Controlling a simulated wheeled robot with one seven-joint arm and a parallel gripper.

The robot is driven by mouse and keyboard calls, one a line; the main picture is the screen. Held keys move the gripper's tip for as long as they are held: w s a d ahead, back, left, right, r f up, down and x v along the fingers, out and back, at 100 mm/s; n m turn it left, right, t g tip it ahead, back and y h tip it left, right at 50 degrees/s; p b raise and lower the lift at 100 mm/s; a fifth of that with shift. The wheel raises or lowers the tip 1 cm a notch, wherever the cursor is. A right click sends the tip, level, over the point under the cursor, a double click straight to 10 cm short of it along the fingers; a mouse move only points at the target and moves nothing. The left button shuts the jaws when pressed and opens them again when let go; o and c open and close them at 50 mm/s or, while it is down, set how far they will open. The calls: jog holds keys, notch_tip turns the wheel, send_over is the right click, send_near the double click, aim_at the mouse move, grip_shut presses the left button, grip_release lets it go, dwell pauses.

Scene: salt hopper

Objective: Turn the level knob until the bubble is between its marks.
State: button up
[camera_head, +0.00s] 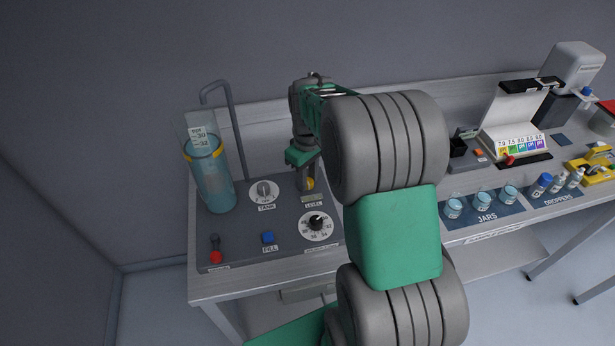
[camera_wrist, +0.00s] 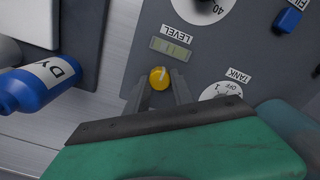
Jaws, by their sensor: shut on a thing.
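The level knob (camera_wrist: 160,78) is a round yellow knob with a pale pointer line. In the head view the knob (camera_head: 310,184) is partly hidden by my gripper. My gripper (camera_wrist: 161,88) has one finger on each side of the knob and is shut on it, reaching down from above in the head view (camera_head: 306,182). The level vial (camera_wrist: 171,47), a small greenish window with dark marks beside the LEVEL label (camera_wrist: 176,31), lies close to the knob. The bubble is too small for me to tell where it sits against the marks.
On the panel are the TANK dial (camera_head: 264,192), a larger numbered dial (camera_head: 318,224), a blue FILL button (camera_head: 268,238) and a red-ended lever (camera_head: 215,256). A clear water cylinder (camera_head: 213,190) stands at left.

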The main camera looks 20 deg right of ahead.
grip_shut()
jog(key=m, duration=0.2)
jog(key=shift+m+b, duration=0.3)
jog(key=o, duration=0.8)
grip_release()
jog(key=shift+r, duration=0.15)
